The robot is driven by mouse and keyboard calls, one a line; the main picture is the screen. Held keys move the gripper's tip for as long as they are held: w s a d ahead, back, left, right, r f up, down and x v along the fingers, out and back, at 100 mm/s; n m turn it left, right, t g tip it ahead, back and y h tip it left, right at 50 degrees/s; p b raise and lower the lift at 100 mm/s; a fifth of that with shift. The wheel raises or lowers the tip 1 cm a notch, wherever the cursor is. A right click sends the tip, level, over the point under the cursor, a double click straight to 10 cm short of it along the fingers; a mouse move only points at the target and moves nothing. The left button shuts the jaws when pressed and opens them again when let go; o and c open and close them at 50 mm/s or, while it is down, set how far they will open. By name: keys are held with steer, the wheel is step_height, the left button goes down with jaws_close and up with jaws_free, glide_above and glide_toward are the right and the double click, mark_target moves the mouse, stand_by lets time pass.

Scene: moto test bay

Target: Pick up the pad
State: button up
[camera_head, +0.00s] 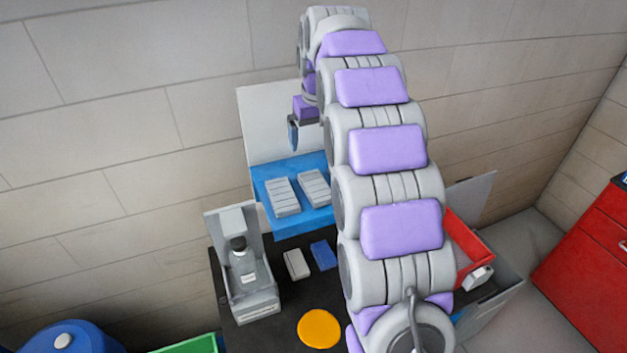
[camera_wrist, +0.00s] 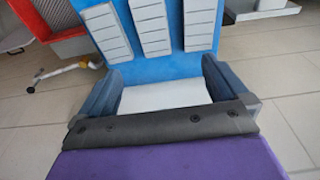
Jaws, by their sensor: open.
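Which item is the pad is unclear. In the head view, a small blue flat block (camera_head: 323,255) and a small pale block (camera_head: 297,264) lie side by side on the dark table, and an orange disc (camera_head: 319,328) lies nearer. Pale ribbed blocks (camera_head: 283,197) rest on a blue board (camera_head: 261,180) behind them. My gripper (camera_head: 293,133) is raised above the board's far left side, in front of a white panel. In the wrist view my gripper (camera_wrist: 163,85) is open. A white surface (camera_wrist: 165,98) shows between the jaws; nothing is visibly held.
A grey upright device (camera_head: 243,260) stands at the left of the dark table (camera_head: 270,335). A red bin (camera_head: 468,245) is to the right, partly behind my arm. The white panel (camera_head: 272,105) stands behind the board. A red cabinet (camera_head: 590,265) is at far right.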

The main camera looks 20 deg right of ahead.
glide_toward(316, 184)
steer(key=shift+w+d, duration=0.1)
steer(key=f, duration=0.3)
steer(key=shift+w+a+f, duration=0.15)
steer(key=shift+w+a, duration=0.1)
steer(key=shift+a, duration=0.15)
steer(key=shift+a+f, duration=0.25)
steer(key=shift+f, duration=0.35)
steer(key=f, duration=0.1)
steer(key=d+f, duration=0.1)
steer(key=f, duration=0.2)
steer(key=shift+w+d+f, duration=0.2)
steer(key=shift+w+d, duration=0.05)
steer(key=shift+w, duration=0.05)
steer(key=shift+a+r, duration=0.1)
steer(key=shift+a, duration=0.1)
steer(key=shift+c, duration=0.3)
steer(key=shift+a, duration=0.25)
steer(key=c, duration=0.4)
steer(key=shift+d, duration=0.3)
steer(key=c, duration=0.6)
